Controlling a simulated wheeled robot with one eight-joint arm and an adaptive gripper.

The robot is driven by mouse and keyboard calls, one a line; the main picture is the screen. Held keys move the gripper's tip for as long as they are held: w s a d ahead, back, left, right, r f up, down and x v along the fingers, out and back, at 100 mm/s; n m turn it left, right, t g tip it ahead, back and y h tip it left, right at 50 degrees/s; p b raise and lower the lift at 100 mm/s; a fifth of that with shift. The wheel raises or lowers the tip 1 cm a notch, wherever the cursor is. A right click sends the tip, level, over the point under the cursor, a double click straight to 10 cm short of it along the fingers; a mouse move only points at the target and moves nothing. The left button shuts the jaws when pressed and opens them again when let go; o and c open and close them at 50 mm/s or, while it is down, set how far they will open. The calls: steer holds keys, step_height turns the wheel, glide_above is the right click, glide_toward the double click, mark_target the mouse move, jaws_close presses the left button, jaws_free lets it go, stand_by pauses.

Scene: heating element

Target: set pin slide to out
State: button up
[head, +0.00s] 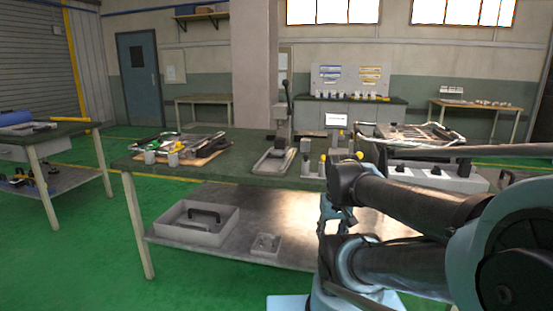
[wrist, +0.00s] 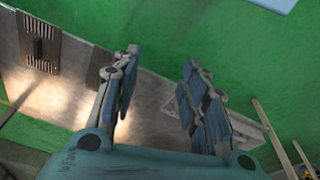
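My gripper (wrist: 160,78) is open in the wrist view, with its two blue-grey padded fingers well apart and nothing between them. It points down past a grey metal surface (wrist: 155,110) toward the green floor. In the head view my arm reaches in from the right and its fingers cannot be made out clearly. I cannot pick out the pin slide for certain. A small fixture with yellow-topped posts (head: 306,158) stands on the green workbench (head: 245,172), partly hidden by my arm. A lever press (head: 283,125) stands just left of it.
Tools on a brown board (head: 195,158) and grey cups (head: 150,157) lie at the bench's left. A device with black knobs (head: 436,170) is at its right. The lower shelf holds a grey tray (head: 196,236). Green floor is clear in front.

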steer(key=shift+c, duration=0.8)
steer(key=w+a+r+m+t+h, duration=0.1)
steer(key=w+a+r+m+t, duration=0.15)
steer(key=w+r+m, duration=1.1)
steer(key=w+a+r+m+t, duration=0.1)
steer(key=w+a+r+m, duration=0.3)
steer(key=w, duration=0.5)
steer(key=w+a+r+m, duration=0.1)
steer(key=w+a+r, duration=0.2)
steer(key=w+a, duration=0.45)
steer(key=w+a+r+m+t, duration=0.1)
steer(key=w+a+r+m, duration=0.25)
steer(key=w, duration=0.65)
steer(key=shift+n+h, duration=0.4)
steer(key=x, duration=1.6)
steer(key=shift+a+f, duration=0.2)
steer(key=shift+a, duration=0.1)
jaws_close()
